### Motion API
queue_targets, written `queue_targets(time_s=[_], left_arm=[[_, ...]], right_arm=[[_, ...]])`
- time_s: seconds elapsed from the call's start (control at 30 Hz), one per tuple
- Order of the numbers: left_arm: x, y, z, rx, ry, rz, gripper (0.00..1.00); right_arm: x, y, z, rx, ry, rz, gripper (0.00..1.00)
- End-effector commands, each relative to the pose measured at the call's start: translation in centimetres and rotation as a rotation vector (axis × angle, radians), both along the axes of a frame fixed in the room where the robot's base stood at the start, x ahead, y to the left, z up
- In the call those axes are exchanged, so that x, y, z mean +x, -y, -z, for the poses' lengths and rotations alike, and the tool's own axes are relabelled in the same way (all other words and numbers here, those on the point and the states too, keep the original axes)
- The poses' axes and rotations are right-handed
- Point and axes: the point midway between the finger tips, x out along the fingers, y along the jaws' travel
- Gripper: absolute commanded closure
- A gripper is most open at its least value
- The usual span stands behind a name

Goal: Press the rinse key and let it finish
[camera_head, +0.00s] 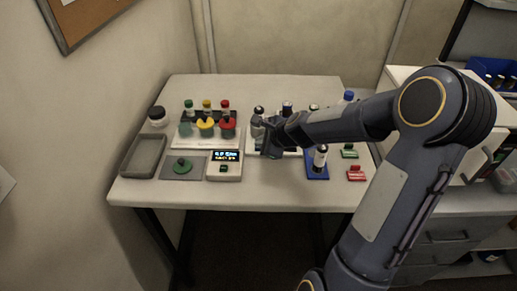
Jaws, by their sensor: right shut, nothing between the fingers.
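A small white device (227,174) stands at the front middle of the table, with a lit dark display (225,155) at its top. Below the display is a small dark key (223,168) with a hint of green; its lettering is too small to read, so I cannot tell if it is the rinse key. My right gripper (267,150) is shut and empty, to the right of the device and apart from the key in the picture. My right arm comes in from the right and hides part of the vial rack behind it. My left gripper is out of view.
A white stand (180,141) holds green, yellow and red pieces, with capped bottles behind. A grey tray (143,157) and a grey mat (170,172) with a green knob (182,167) lie left. A vial (320,158) stands on a blue base (317,173). Red (356,174) and green (349,152) blocks sit right.

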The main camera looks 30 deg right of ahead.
Motion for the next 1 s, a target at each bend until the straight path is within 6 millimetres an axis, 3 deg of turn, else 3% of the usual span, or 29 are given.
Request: queue_targets(time_s=[1.0], left_arm=[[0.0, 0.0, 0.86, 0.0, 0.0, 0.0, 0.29]], right_arm=[[0.0, 0.04, 0.81, 0.001, 0.0, 0.001, 1.0]])
